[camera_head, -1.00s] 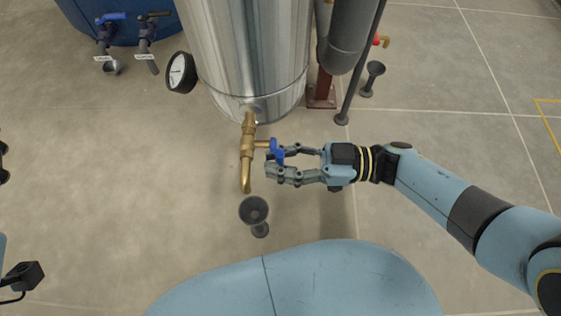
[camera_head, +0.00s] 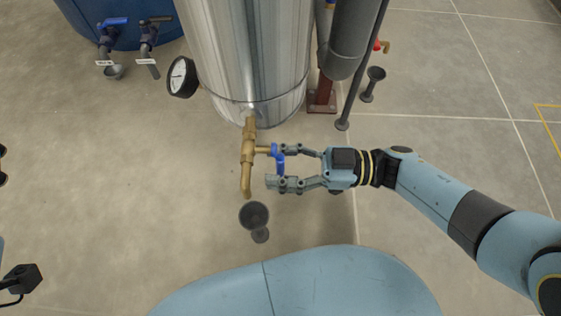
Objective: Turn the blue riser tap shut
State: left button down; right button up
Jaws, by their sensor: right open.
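The blue tap handle (camera_head: 279,160) sits on the right side of a brass tap (camera_head: 248,158) at the foot of a silver riser. My right gripper (camera_head: 276,167) comes in from the right and is open. Its two fingers lie above and below the blue handle in the picture, with the handle between them near the fingertips. I cannot tell whether a finger touches it.
A dark drain funnel (camera_head: 254,216) stands below the brass spout. A round gauge (camera_head: 182,77) sticks out left of the silver riser (camera_head: 235,50). Grey pipes (camera_head: 346,60) stand to the right. A blue tank (camera_head: 115,22) with two taps is at the upper left.

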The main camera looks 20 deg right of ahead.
jog(key=v, duration=1.2)
